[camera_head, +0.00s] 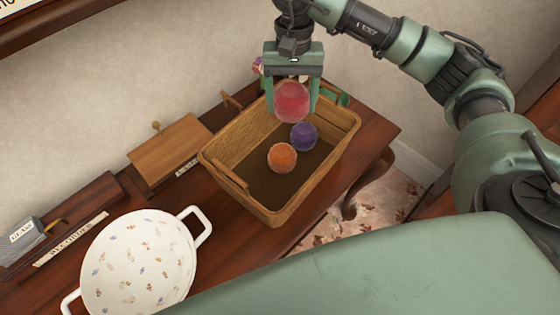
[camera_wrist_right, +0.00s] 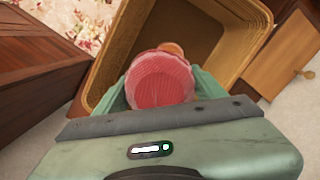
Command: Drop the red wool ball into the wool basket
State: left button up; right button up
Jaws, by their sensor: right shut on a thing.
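The red wool ball (camera_head: 292,102) is held between the fingers of my right gripper (camera_head: 293,98), above the far part of the basket. The ball also fills the middle of the right wrist view (camera_wrist_right: 160,79), between the green fingers. The wool basket (camera_head: 221,176) is a woven tan box with handles, standing on the wooden table. Inside it lie an orange ball (camera_head: 282,158) and a purple ball (camera_head: 304,136). In the right wrist view the basket's rim (camera_wrist_right: 108,62) shows beyond the ball. My left gripper is not in view.
A white patterned pot (camera_head: 140,262) with two handles stands left of the basket. A wooden box (camera_head: 170,150) and a label strip (camera_head: 70,239) lie along the wall side. The table's right edge is close to the basket.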

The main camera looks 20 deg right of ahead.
jog(key=shift+f, duration=0.2)
jog(key=o, duration=1.4)
jog(key=shift+r, duration=0.1)
jog(key=shift+r, duration=0.3)
jog(key=r, duration=0.4)
jog(key=r+b, duration=0.1)
jog(key=r, duration=0.2)
jog(key=shift+w+d, duration=0.2)
jog(key=shift+w, duration=0.15)
